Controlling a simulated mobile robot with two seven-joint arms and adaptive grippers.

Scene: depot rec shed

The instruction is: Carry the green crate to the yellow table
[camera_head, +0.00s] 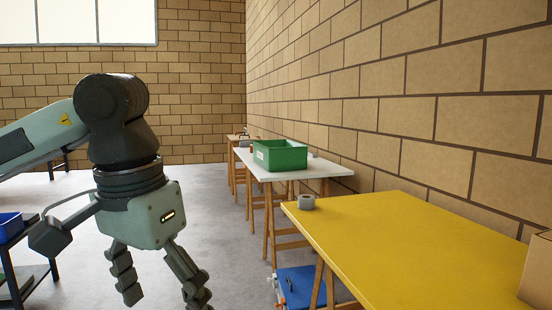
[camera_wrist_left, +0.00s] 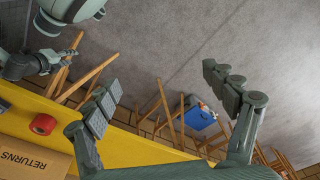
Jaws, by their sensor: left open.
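The green crate (camera_head: 280,154) stands upright on a white table (camera_head: 322,167) by the brick wall, beyond the yellow table (camera_head: 400,245). A white label is on its left side. My left gripper (camera_head: 160,292) hangs at the left in the head view, open and empty, fingers pointing down, well short of the crate and left of the yellow table. In the left wrist view, its spread fingers (camera_wrist_left: 165,93) have nothing between them, and the yellow table (camera_wrist_left: 130,150) shows below. Parts of my other arm show at that view's upper left, but its jaws are unclear.
A blue object (camera_head: 298,286) is below the table. A blue bin (camera_head: 10,227) is at far left. The middle floor is clear.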

